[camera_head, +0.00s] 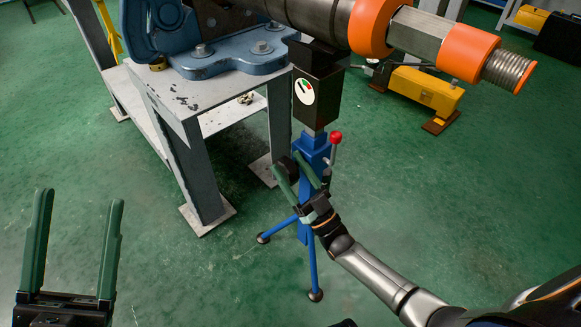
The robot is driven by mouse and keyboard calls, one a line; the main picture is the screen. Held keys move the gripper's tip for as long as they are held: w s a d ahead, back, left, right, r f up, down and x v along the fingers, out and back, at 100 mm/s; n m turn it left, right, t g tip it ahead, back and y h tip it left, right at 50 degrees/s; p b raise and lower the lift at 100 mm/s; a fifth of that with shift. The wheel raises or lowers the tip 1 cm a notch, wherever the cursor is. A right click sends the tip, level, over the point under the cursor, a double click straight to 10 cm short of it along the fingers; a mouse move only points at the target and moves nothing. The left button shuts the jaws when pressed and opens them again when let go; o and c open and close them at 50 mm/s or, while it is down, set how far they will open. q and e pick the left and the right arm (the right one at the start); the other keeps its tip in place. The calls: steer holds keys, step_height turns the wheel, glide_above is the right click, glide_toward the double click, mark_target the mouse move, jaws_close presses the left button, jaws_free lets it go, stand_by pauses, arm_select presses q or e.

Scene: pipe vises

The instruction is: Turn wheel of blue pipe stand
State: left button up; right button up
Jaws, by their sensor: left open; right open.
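The blue pipe stand (312,153) stands upright on splayed legs beside the grey bench, with a black head on top under the pipe. A dark round part, apparently its wheel (284,165), shows at the left of the blue column and is partly hidden by my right gripper. My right gripper (289,171) is open, its green fingers pointing up and away at the wheel; I cannot tell whether they touch it. A lever with a red ball knob (336,137) rises on the column's right. My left gripper (81,196) is open and empty at the lower left, well apart from the stand.
The grey bench (190,127) with a blue vise (220,60) stands left of the stand. A thick pipe (310,15) with orange collars (468,53) runs above. A yellow machine (425,88) sits on the floor at the right.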

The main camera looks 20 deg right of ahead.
arm_select(q)
steer(key=shift+r, duration=0.25)
arm_select(e)
steer(key=v, duration=1.2)
steer(key=shift+s, duration=0.15)
steer(key=shift+f, duration=0.1)
